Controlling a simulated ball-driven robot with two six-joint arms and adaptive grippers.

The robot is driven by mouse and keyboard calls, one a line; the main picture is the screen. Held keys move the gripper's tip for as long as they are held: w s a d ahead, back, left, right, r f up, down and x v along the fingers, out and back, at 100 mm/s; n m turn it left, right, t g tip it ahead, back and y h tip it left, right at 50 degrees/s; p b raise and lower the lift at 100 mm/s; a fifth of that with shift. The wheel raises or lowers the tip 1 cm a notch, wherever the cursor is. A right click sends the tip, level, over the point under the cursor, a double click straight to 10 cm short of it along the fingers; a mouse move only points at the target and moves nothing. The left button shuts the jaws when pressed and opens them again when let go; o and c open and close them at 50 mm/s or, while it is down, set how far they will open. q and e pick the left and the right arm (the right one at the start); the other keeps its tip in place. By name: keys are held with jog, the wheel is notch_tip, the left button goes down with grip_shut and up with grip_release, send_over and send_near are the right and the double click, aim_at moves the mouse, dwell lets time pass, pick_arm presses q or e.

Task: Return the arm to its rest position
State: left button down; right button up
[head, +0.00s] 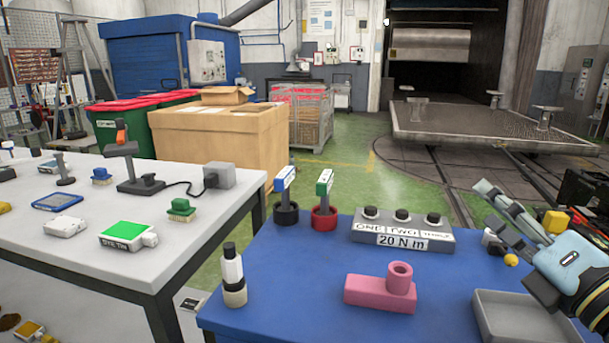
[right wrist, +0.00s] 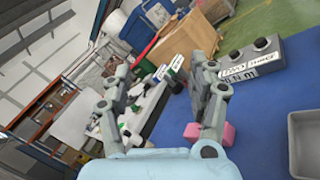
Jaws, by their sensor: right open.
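My right gripper (head: 500,222) is at the right of the head view, above the right part of the blue table (head: 290,315). Its fingers are apart and nothing is between them. In the right wrist view my right gripper (right wrist: 165,100) also shows open and empty, with the pink block (right wrist: 195,131) partly hidden behind one finger. My left gripper is in neither view.
On the blue table stand a grey button box (head: 402,240), a pink block with a tube (head: 380,293), a grey tray (head: 530,318), a white-and-black bottle (head: 233,275) and two labelled stands in cups (head: 324,215). A white table (head: 90,240) with several tools is at left.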

jog(key=s+d+f+m+g+h, duration=0.2)
jog(key=s+d+m+g+h, duration=0.3)
jog(key=m, duration=0.6)
jog(key=s+d+f+m+h, duration=0.25)
jog(key=d+m+h, duration=0.35)
jog(key=m, duration=0.4)
jog(key=s+a+f+m+g+y, duration=0.35)
jog(key=s+a+f+g, duration=0.2)
jog(key=s+f, duration=0.2)
jog(key=s+a+f+m+g+y, duration=0.3)
jog(key=s+a+f+m+g, duration=0.15)
jog(key=s+f+g, duration=0.35)
notch_tip(320, 180, down, 27)
jog(key=s+d+t+b, duration=0.1)
jog(key=s+d+b, duration=0.1)
jog(key=s, duration=0.1)
jog(key=s+d+f+g+b, duration=0.1)
jog(key=s+f+b, duration=0.1)
jog(key=s+f, duration=1.5)
jog(key=shift+s+d+f, duration=0.15)
jog(key=shift+s+d, duration=0.05)
jog(key=shift+s, duration=0.3)
